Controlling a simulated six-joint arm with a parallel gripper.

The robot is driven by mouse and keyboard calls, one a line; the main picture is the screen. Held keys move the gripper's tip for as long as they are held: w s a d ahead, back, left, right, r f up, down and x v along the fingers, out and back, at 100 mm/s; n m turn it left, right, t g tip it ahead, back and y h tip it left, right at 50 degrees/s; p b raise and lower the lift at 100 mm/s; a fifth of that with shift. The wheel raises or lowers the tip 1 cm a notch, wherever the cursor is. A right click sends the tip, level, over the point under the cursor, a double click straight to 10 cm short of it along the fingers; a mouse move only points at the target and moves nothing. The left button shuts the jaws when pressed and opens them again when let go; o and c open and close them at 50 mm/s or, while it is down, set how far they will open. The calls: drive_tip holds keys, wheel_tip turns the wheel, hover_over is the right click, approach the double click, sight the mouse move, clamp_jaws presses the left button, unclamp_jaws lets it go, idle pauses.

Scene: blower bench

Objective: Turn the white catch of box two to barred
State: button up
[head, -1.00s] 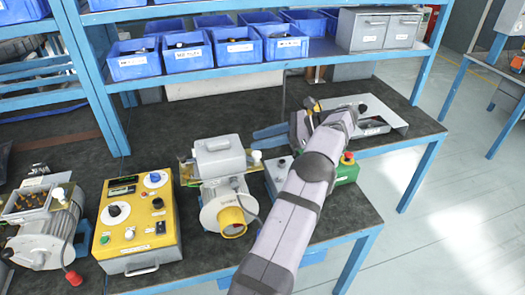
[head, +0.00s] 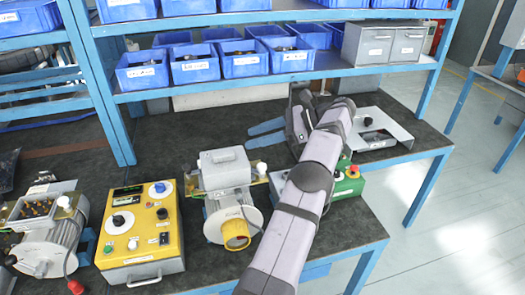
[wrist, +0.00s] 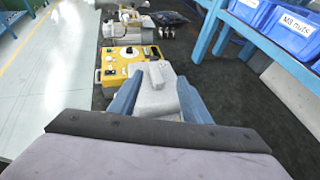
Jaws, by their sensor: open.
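My gripper (head: 250,135) is open and empty, held over the back of the bench behind the middle blower. Its two blue fingers point left in the head view. In the wrist view my gripper (wrist: 157,88) has the blower's grey box (wrist: 155,75) between and beyond its fingers, apart from them. In the head view that grey box (head: 223,161) has a white knob (head: 262,167) at its right side. Another white knob (head: 63,202) is on the terminal box of the left motor. I cannot read which is box two, nor the catch setting.
A yellow control box (head: 142,238) stands left of the blower. A green box with a red button (head: 350,184) is partly behind my arm. A grey sheet-metal plate (head: 385,135) lies at the right. Blue bins (head: 195,70) line the shelf behind. The back-left bench is mostly clear.

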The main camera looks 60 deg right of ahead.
drive_tip(key=w+a+r+n+g+y+p, duration=0.25)
drive_tip(key=w+a+r+n, duration=0.25)
drive_tip(key=w+a+r, duration=0.7)
drive_tip(key=w+a+f+g, duration=0.1)
drive_tip(key=w+a+g, duration=0.1)
drive_tip(key=w+a, duration=0.25)
drive_tip(key=g+h+p, duration=0.2)
drive_tip(key=g+h, duration=0.9)
drive_tip(key=h, duration=0.1)
approach(261, 166)
drive_tip(key=shift+t, duration=0.25)
drive_tip(key=shift+p+x, duration=1.3)
drive_tip(key=shift+x, duration=2.6)
